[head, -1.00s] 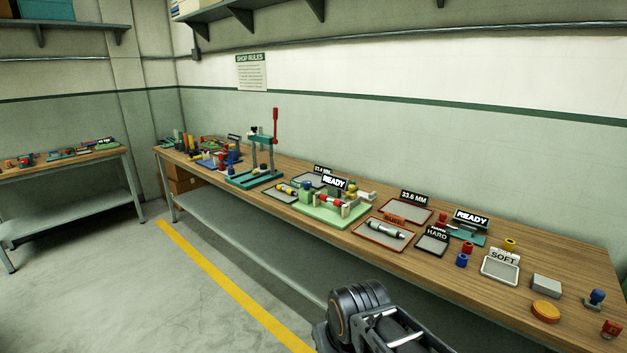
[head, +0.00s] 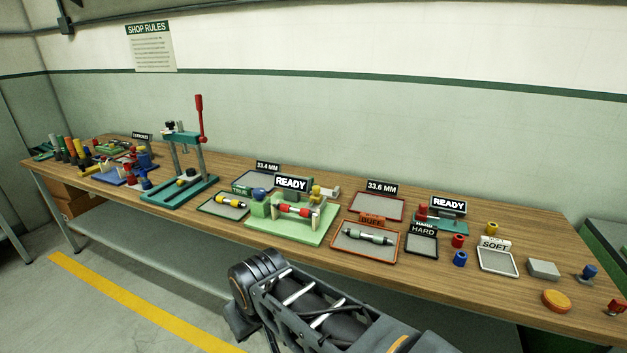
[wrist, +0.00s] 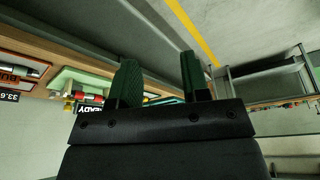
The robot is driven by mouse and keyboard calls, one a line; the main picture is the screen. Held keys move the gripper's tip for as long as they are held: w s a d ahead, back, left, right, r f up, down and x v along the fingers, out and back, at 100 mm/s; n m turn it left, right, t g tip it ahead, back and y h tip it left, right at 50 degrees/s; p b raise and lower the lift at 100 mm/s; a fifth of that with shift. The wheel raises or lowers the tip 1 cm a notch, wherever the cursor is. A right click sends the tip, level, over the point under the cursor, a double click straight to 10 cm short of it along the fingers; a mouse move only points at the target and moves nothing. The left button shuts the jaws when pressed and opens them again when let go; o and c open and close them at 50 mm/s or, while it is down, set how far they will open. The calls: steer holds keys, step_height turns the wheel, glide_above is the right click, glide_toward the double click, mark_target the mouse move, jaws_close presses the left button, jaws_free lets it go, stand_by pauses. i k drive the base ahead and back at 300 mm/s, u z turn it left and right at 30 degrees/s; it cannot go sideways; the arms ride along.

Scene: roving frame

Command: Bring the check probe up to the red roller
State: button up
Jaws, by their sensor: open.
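The red roller (head: 296,210), with a paler middle, lies between supports on a light green fixture plate (head: 290,236) in the head view. A READY sign (head: 291,184) stands behind it. A green block with a blue knob (head: 259,193) is at the fixture's left, and a part with a yellow knob (head: 317,191) is behind at the right. I cannot tell which is the check probe. In the wrist view my gripper (wrist: 159,75) is open and empty, away from the bench fixtures; the fixture shows at the left, upside down. The head view shows my arm but not the fingertips.
A teal press with a red lever (head: 199,118) stands left of the fixture. A tray with a yellow roller (head: 231,202) and the BUFF tray (head: 371,258) flank it. Small coloured parts and a SOFT tray (head: 497,272) lie right. Floor is open at left.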

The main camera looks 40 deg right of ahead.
mark_target(316, 197)
steer(key=z, duration=0.7)
steer(key=i, duration=1.1)
steer(key=z, duration=0.8)
